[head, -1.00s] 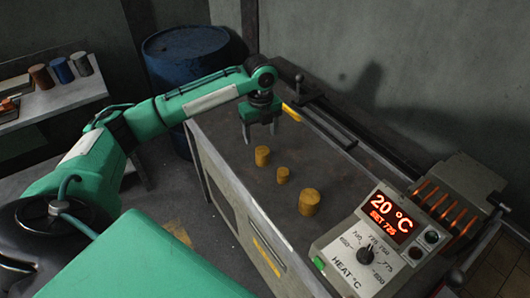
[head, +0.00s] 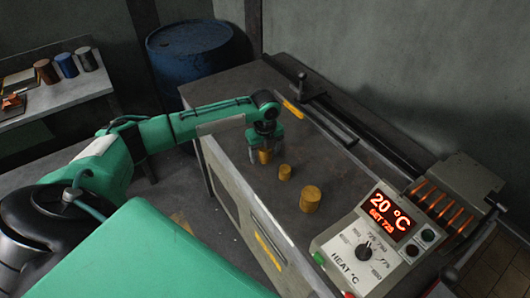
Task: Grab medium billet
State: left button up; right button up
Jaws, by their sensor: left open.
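Three yellow-brown cylindrical billets stand upright in a slanting row on the dark bench top. The medium billet (head: 265,157) is the farthest one, the small billet (head: 285,172) is in the middle, and the large billet (head: 310,199) is the nearest. My left gripper (head: 264,147) points down over the medium billet, with its open fingers at either side of it. The upper part of that billet is partly hidden by the gripper. I cannot tell whether the fingers touch it. My right gripper is not in view.
A heater control box (head: 371,240) reads 20 °C at the bench's right front, beside a finned unit with glowing slots (head: 444,205). A dark rail (head: 340,125) runs along the back. A blue barrel (head: 190,52) and a side shelf with cylinders (head: 67,65) stand left.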

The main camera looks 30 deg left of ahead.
pick_arm(q)
grip_shut()
jog(key=shift+w+r, duration=0.1)
jog(key=shift+r, duration=0.1)
